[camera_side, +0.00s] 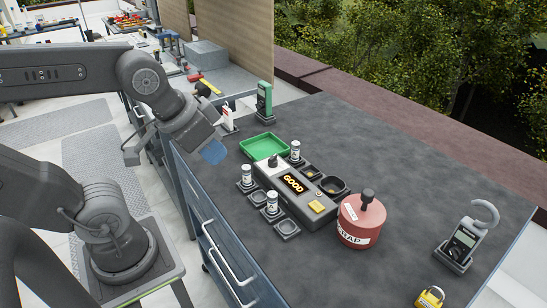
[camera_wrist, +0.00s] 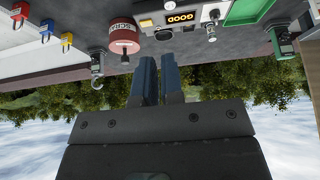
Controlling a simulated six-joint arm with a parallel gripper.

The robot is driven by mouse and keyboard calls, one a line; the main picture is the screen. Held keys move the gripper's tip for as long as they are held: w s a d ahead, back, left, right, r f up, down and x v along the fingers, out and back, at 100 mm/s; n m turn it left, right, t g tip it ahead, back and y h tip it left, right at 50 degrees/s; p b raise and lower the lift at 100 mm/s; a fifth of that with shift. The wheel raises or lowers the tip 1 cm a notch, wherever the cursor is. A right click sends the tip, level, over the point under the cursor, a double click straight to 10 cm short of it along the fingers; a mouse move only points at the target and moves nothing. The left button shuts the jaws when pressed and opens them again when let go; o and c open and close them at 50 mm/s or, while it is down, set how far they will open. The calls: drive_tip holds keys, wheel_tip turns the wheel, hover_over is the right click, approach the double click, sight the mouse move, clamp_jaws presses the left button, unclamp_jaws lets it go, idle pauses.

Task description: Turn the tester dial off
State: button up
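The display also shows at the top of the wrist view (camera_wrist: 180,17). The tester dial (camera_side: 272,161) appears to be the small knob at the display's left end; its setting is too small to read. My gripper (camera_side: 213,153) is above the bench's left edge, left of the tester and apart from it. In the wrist view its two blue fingers (camera_wrist: 160,75) stand with a narrow gap between them, holding nothing.
Small jars (camera_side: 272,203) stand in holders around the tester. A green tray (camera_side: 264,146) lies behind it, a red SCRAP canister (camera_side: 361,220) to its right. A green meter (camera_side: 264,101) and a grey clamp meter (camera_side: 462,245) stand farther out. The bench's back right is clear.

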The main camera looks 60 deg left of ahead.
drive_tip(key=o, duration=0.6)
drive_tip(key=w+a+r+n+g, duration=0.1)
drive_tip(key=w+a, duration=0.1)
drive_tip(key=w, duration=0.5)
drive_tip(key=shift+w+a+r+g, duration=0.25)
drive_tip(key=shift+w+a+g, duration=0.05)
drive_tip(key=shift+a+g, duration=0.1)
drive_tip(key=shift+o, duration=0.9)
drive_tip(key=w+a+n+g, duration=0.1)
drive_tip(key=w+a, duration=0.2)
drive_tip(key=w, duration=0.2)
drive_tip(key=shift+w+f, duration=0.3)
drive_tip(key=shift+f, duration=0.1)
drive_tip(key=n+g, duration=0.2)
drive_tip(key=g, duration=0.1)
hover_over(275, 155)
wheel_tip(275, 155, down, 7)
wheel_tip(275, 155, down, 14)
drive_tip(key=shift+r, duration=0.2)
drive_tip(key=shift+c, duration=0.3)
drive_tip(key=c, duration=0.8)
